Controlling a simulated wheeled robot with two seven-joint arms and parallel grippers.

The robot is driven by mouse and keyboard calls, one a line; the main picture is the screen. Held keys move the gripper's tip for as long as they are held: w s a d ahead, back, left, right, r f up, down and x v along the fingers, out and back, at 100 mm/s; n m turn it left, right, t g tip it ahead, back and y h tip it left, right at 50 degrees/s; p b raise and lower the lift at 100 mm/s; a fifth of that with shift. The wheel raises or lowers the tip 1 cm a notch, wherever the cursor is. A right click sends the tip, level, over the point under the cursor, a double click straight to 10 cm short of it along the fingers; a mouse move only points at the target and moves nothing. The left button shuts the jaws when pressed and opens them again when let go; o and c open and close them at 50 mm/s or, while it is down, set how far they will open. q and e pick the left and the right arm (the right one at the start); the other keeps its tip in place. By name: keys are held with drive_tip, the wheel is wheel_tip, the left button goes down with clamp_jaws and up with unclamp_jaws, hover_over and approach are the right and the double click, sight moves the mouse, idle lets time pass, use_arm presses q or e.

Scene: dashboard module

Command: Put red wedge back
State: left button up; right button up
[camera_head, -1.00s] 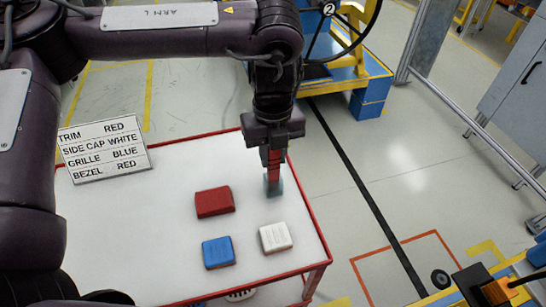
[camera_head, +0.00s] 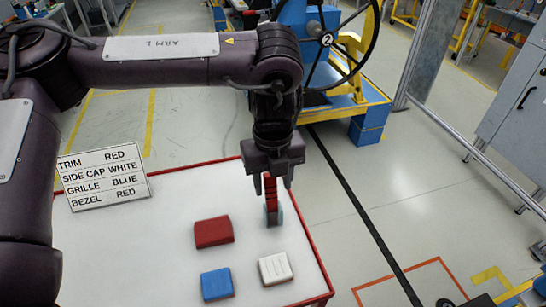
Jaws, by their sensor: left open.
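My left gripper (camera_head: 272,200) points down over the right part of the white table. A narrow red piece (camera_head: 269,188), which looks like the red wedge, stands upright between its open fingers. A pale grey part shows at the piece's lower end, and I cannot tell whether it is a fingertip. Another red block (camera_head: 214,232) lies flat on the table to the left of the gripper. I cannot tell its exact shape. My right gripper is not in view.
The white table (camera_head: 150,250) has a red rim. A blue block (camera_head: 217,284) and a white block (camera_head: 275,269) lie near its front. A label sign (camera_head: 104,178) stands at the left. A blue and yellow stand with a wheel (camera_head: 350,88) is behind.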

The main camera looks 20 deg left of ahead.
sight(273, 196)
use_arm(q)
wheel_tip(273, 196, up, 10)
drive_tip(key=shift+p, duration=0.35)
idle(0.4)
